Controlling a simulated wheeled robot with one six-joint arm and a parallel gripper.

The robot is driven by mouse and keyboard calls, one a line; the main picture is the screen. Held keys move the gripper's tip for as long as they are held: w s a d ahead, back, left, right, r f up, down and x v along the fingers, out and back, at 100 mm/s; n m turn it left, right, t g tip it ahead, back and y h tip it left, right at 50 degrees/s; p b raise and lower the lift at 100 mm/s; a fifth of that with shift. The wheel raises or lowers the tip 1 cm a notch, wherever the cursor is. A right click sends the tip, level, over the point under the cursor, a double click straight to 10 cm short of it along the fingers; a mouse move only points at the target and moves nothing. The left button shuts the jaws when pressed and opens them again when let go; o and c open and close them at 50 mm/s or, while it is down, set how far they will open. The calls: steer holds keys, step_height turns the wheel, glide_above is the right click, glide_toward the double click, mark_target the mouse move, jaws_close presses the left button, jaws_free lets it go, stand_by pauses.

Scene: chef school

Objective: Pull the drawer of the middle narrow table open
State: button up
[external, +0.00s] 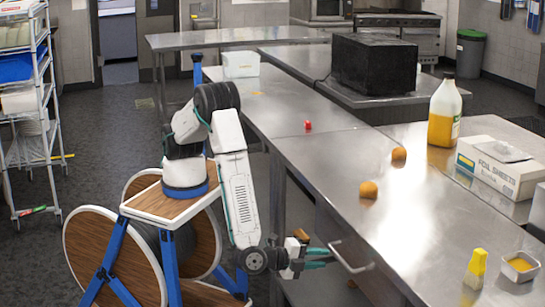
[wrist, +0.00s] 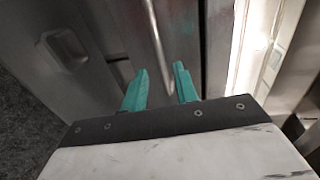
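The narrow metal table (external: 300,125) runs from the back toward the front right, with a shiny steel top. A curved metal drawer handle (external: 356,268) sticks out below its edge. It shows in the wrist view as a thin bar (wrist: 153,30). My gripper (external: 330,256) is at the handle's left end, below the tabletop. In the wrist view its teal fingers (wrist: 160,70) are apart, and the bar runs down between them. I cannot tell whether either finger touches it. The drawer front is mostly hidden, and I cannot tell how far it is out.
On the tabletop are a red item (external: 308,125), two orange round items (external: 368,190), a yellow item (external: 477,265) and a small bowl (external: 520,267).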

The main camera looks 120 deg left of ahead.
mark_target(338, 257)
steer(key=x, duration=0.7)
steer(key=shift+w+a, duration=0.1)
steer(key=shift+a, duration=0.1)
steer(key=shift+c, duration=0.3)
jaws_close()
